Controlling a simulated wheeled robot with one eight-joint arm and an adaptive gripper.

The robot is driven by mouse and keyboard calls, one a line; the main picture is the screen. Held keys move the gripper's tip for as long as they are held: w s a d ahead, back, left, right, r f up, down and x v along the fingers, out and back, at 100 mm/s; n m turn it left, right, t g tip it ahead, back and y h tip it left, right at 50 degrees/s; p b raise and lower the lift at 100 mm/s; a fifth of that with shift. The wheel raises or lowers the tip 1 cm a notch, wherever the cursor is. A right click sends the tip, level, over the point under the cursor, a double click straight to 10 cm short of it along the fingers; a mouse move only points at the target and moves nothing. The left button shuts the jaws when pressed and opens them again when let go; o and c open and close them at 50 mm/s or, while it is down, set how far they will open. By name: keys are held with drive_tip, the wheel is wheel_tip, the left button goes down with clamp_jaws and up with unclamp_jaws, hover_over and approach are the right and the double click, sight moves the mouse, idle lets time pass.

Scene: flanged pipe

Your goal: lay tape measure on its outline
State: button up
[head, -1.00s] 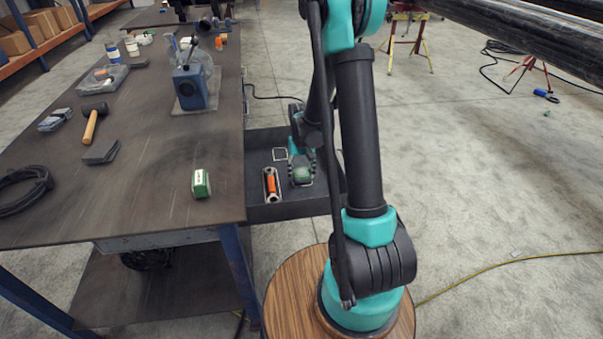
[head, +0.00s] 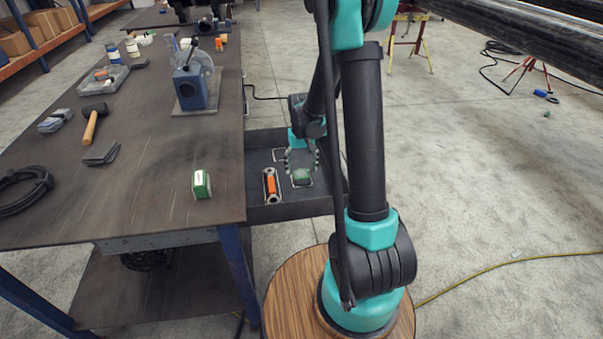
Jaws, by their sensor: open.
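The green tape measure (head: 301,175) lies on the dark floor of the open drawer (head: 262,148). A pale outline (head: 310,184) shows around it, and the tape measure appears to lie within that outline. The fine fit of its edges is too small to tell. My gripper (head: 302,162) is open, its fingers spread above and behind the tape measure, and it holds nothing.
An orange-handled tool (head: 271,186) lies in its own outline left of the tape measure. Another pale outline (head: 279,155) behind it is partly hidden by my gripper. A green and white box (head: 201,185) stands on the workbench (head: 150,190), near the drawer.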

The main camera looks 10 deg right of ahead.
sight(302, 174)
wheel_tip(302, 174, up, 8)
drive_tip(key=s+d+t, duration=0.2)
drive_tip(key=s, duration=0.9)
drive_tip(key=s+d+t, duration=0.2)
drive_tip(key=s, duration=0.9)
drive_tip(key=shift+f, duration=0.3)
